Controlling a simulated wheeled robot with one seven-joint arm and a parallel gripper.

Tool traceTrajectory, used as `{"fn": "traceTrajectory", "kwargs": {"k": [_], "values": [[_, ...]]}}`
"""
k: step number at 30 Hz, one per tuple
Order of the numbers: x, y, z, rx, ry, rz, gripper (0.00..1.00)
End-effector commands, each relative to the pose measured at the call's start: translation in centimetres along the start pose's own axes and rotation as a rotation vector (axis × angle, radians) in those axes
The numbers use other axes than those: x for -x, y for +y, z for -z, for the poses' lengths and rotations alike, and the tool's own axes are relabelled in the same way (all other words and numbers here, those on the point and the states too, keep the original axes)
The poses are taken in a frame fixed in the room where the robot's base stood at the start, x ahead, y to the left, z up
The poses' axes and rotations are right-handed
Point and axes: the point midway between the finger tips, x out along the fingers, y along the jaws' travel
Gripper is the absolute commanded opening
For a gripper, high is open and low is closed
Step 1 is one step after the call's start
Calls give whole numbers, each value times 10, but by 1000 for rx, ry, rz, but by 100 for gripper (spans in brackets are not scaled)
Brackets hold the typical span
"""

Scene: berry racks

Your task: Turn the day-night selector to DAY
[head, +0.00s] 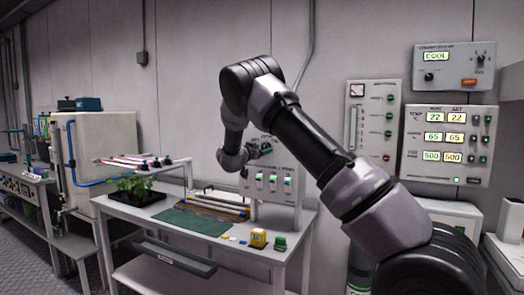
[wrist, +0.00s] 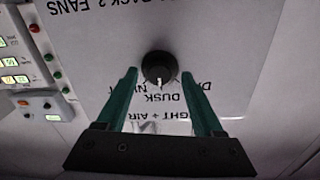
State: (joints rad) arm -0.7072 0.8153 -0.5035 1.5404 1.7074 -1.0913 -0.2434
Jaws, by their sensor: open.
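The day-night selector (wrist: 158,66) is a round black knob on a pale panel (wrist: 225,35). Its white mark points down in the wrist view, towards the lettering DUSK. My gripper (wrist: 158,76) is open, with one green finger on each side of the knob. Gaps show between fingers and knob; I cannot tell the depth. In the head view my gripper (head: 262,148) is at the top of the switch panel (head: 246,184), and my wrist hides the knob.
The bench (head: 150,213) carries a seedling tray (head: 137,198), a green mat (head: 190,221) and a yellow block (head: 258,238). Wall controllers (head: 448,145) with displays are to the right, behind my arm.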

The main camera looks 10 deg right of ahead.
Motion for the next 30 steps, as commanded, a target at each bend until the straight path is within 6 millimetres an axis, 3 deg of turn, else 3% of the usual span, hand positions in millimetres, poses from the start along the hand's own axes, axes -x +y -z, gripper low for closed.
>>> {"fn": "traceTrajectory", "kwargs": {"k": [8, 13, 14, 23, 30], "values": [[-1, 0, 0, 0, 0, 0, 69], [-1, 0, 0, 0, 0, 0, 4], [-1, 0, 0, 0, 0, 0, 0], [-1, 0, 0, 28, 1, 0, 0], [-1, 0, 0, 150, 6, 1, 0]]}}
